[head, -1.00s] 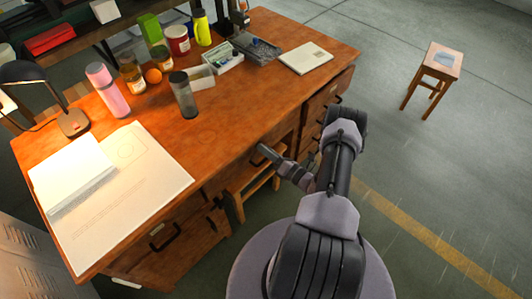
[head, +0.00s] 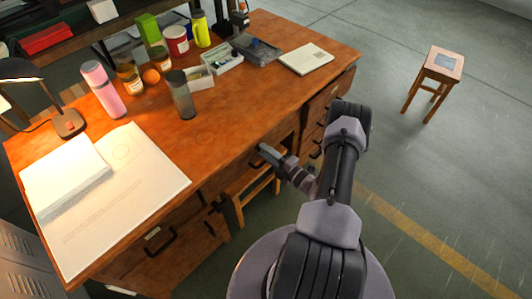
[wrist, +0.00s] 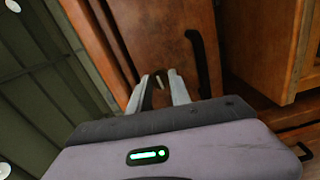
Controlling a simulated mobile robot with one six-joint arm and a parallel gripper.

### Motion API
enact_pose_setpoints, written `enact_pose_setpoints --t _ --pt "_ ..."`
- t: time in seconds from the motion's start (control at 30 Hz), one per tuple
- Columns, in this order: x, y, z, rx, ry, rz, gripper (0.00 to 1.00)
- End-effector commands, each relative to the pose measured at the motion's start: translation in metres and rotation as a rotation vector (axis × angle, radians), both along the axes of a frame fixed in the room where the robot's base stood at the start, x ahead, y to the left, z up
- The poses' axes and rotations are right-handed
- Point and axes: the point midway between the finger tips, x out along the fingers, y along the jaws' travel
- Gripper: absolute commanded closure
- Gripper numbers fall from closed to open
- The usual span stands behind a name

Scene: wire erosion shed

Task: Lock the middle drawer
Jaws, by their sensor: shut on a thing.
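The wooden desk (head: 235,110) has a middle drawer (head: 222,178) under the front edge of its top. In the wrist view a brown drawer front (wrist: 150,30) with a black bar handle (wrist: 199,60) fills the middle, and it appears closed. My gripper (head: 266,153) is at the desk's front, just under the top's edge. In the wrist view my gripper (wrist: 163,76) points at the drawer front, left of the handle. The key's turn and the lock are too small to make out.
Drawers with black handles (head: 162,242) are at the left of the desk, more at the right. Papers (head: 115,195), a lamp (head: 68,122), bottles and boxes stand on top. A stool (head: 433,75) stands on open floor at the right. A wooden stool or chair (head: 255,190) is under the desk.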

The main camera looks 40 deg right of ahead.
Motion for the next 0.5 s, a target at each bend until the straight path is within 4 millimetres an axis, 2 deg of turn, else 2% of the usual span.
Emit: enact_pose_setpoints --t 0.5 --pt "0.0000 0.0006 -0.0002 0.078 0.007 0.001 1.00"
